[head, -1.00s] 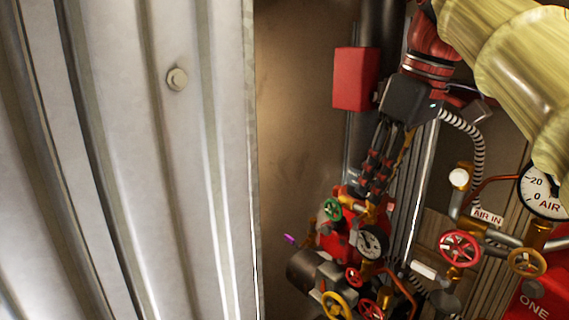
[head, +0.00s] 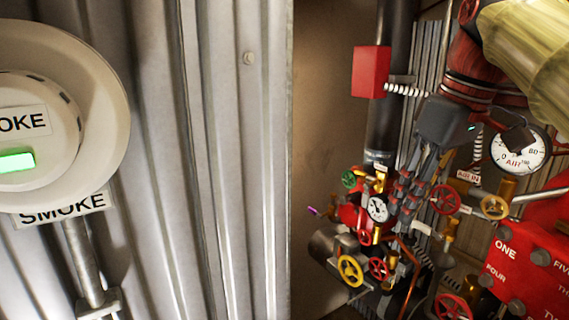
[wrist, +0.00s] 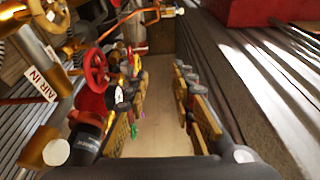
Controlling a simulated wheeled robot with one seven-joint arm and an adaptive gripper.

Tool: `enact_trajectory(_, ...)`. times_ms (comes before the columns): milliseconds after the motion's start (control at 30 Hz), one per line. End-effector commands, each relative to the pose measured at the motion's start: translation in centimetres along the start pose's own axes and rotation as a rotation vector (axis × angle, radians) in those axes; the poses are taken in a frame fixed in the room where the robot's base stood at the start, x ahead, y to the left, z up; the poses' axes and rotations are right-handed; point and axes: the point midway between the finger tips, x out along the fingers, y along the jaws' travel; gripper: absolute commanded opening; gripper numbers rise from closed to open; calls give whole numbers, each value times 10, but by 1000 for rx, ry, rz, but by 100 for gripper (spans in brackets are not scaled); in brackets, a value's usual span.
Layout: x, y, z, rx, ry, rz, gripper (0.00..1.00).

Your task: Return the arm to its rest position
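My arm comes in from the upper right of the head view, with a yellowish sleeve and dark red wrist links. My gripper (head: 402,222) hangs from a dark grey housing, its fingers pointing down in front of the valves and pipework. In the wrist view my gripper (wrist: 158,78) has its two jointed fingers apart with an empty gap between them. A tan surface shows through that gap. I cannot tell how far the fingertips are from the valves behind them.
A red-wheeled valve (head: 445,200), a yellow handwheel (head: 351,271) and a small gauge (head: 377,209) crowd around the gripper. An AIR gauge (head: 519,153) and red numbered box (head: 535,270) stand right. A SMOKE detector (head: 60,115) is on the corrugated wall at left.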

Motion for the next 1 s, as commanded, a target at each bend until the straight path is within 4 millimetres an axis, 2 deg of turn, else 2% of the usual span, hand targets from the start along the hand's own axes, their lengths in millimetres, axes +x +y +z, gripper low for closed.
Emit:
enact_trajectory(267,55,-10,24,69,19,30,25)
enact_trajectory(367,84,-14,36,103,28,43,25)
enact_trajectory(467,122,-21,54,145,40,61,25)
enact_trajectory(767,286,-46,132,312,104,131,25)
enact_trajectory(1000,422,-67,203,426,166,177,25)
